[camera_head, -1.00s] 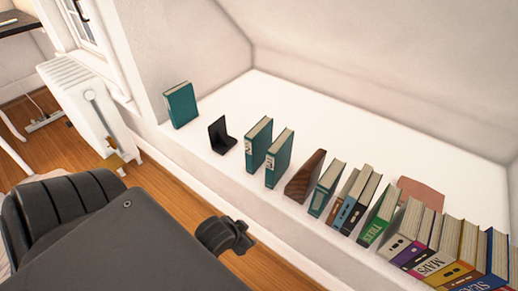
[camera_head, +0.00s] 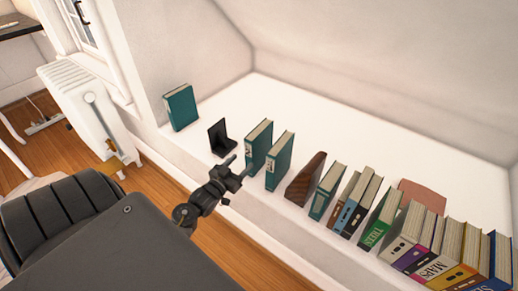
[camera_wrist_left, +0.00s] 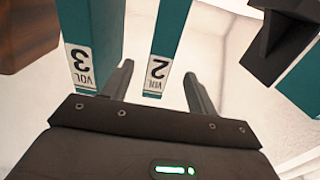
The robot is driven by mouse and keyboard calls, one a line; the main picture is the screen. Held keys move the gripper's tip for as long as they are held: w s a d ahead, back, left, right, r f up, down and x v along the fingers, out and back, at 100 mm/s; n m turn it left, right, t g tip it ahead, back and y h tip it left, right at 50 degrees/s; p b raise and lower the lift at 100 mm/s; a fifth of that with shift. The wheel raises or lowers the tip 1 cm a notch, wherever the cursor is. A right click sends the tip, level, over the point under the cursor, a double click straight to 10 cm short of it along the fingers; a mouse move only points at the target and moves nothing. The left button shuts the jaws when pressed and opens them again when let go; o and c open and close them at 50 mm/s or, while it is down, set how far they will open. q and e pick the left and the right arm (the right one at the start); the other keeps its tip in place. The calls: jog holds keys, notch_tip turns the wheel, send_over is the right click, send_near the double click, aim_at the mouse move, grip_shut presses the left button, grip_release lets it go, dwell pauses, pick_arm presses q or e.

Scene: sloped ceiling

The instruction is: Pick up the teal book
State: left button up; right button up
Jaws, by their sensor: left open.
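Several teal books stand on the white ledge. One (camera_head: 181,107) is alone at the far left against the wall. Two labelled ones stand side by side: VOL 2 (camera_head: 258,146) and VOL 3 (camera_head: 280,161). My left gripper (camera_head: 234,168) is open at the ledge's front edge, just in front of the VOL 2 book. In the left wrist view, the VOL 2 spine (camera_wrist_left: 172,42) lies between the two open fingers (camera_wrist_left: 158,74), apparently beyond the tips. The VOL 3 book (camera_wrist_left: 90,35) is left of the fingers there. My right gripper is not in view.
A black bookend (camera_head: 221,138) stands left of the VOL 2 book; it also shows in the wrist view (camera_wrist_left: 275,45). A brown wooden block (camera_head: 306,180) and a row of books continue to the right. A white radiator (camera_head: 88,110) stands at left.

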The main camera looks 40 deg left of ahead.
aim_at(256, 146)
pick_arm(q)
jog(key=w, duration=0.3)
jog(key=w+b, duration=0.1)
jog(key=w, duration=0.2)
jog(key=w+a, duration=0.1)
jog(key=w, duration=0.3)
jog(key=shift+r, duration=0.1)
jog(key=shift+w, duration=0.4)
grip_shut()
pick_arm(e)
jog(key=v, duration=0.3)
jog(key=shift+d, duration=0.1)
pick_arm(q)
jog(key=shift+r, duration=0.2)
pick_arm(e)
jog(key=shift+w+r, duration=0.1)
